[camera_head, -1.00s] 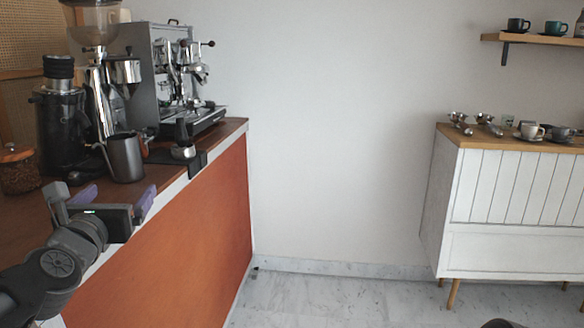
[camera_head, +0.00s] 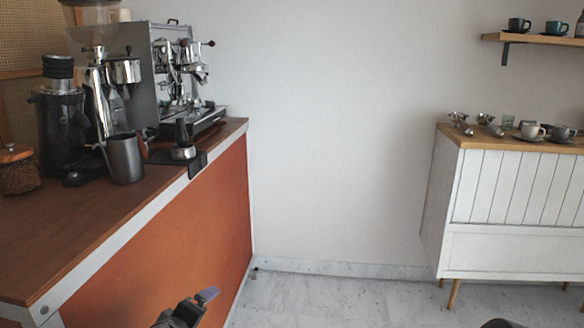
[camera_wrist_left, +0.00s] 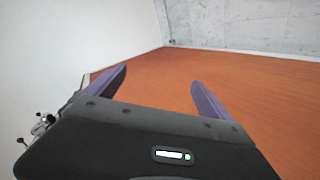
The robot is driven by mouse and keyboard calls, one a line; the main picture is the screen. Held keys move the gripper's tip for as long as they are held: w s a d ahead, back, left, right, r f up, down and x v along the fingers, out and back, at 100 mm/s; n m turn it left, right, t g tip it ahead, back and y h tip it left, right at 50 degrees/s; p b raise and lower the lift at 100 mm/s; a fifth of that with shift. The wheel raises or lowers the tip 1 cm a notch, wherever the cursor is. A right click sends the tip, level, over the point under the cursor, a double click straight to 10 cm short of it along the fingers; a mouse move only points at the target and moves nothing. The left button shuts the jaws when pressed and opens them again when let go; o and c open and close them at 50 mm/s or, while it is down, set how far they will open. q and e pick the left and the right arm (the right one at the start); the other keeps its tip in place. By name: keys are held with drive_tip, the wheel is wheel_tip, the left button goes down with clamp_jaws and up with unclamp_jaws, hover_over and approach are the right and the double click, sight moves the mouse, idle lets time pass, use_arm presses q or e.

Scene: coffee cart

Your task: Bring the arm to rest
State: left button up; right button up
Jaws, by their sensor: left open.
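My left gripper (camera_head: 204,297) is low at the bottom of the head view, in front of the orange side panel (camera_head: 190,230) of the counter. Its arm is mostly out of the picture below. In the left wrist view the two purple fingers of my left gripper (camera_wrist_left: 160,95) stand apart with nothing between them. The orange panel (camera_wrist_left: 260,85) fills much of that view beyond the fingers. My right gripper is not clearly in view.
The counter (camera_head: 90,225) holds an espresso machine (camera_head: 165,75), a grinder (camera_head: 95,60), a steel pitcher (camera_head: 125,158) and a portafilter (camera_head: 183,150). A white cabinet (camera_head: 510,200) with cups stands at the right. The marble floor (camera_head: 340,300) between them looks clear.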

use_arm(q)
drive_tip(key=s+d+f+m+g+h, duration=0.1)
drive_tip(key=s+d+f+m+g, duration=0.2)
drive_tip(key=f, duration=0.5)
drive_tip(key=s+d+f+m+g, duration=0.1)
drive_tip(key=s+d+f+m, duration=0.1)
drive_tip(key=s+f, duration=0.5)
drive_tip(key=s+d+f+m+g+h, duration=0.1)
drive_tip(key=s+d+f+m+g, duration=0.15)
drive_tip(key=f, duration=0.65)
drive_tip(key=s+d+f+m+g, duration=0.1)
drive_tip(key=s+d+f+g, duration=0.1)
drive_tip(key=s+f, duration=0.55)
drive_tip(key=s+d+f+m+g, duration=0.1)
drive_tip(key=s+d+f+g, duration=0.3)
drive_tip(key=s, duration=0.7)
wheel_tip(320, 180, up, 26)
drive_tip(key=t+h+p, duration=0.1)
drive_tip(key=p, duration=2.5)
drive_tip(key=shift+s+r+p, duration=0.2)
drive_tip(key=shift+p, duration=0.15)
drive_tip(key=shift+a, duration=0.1)
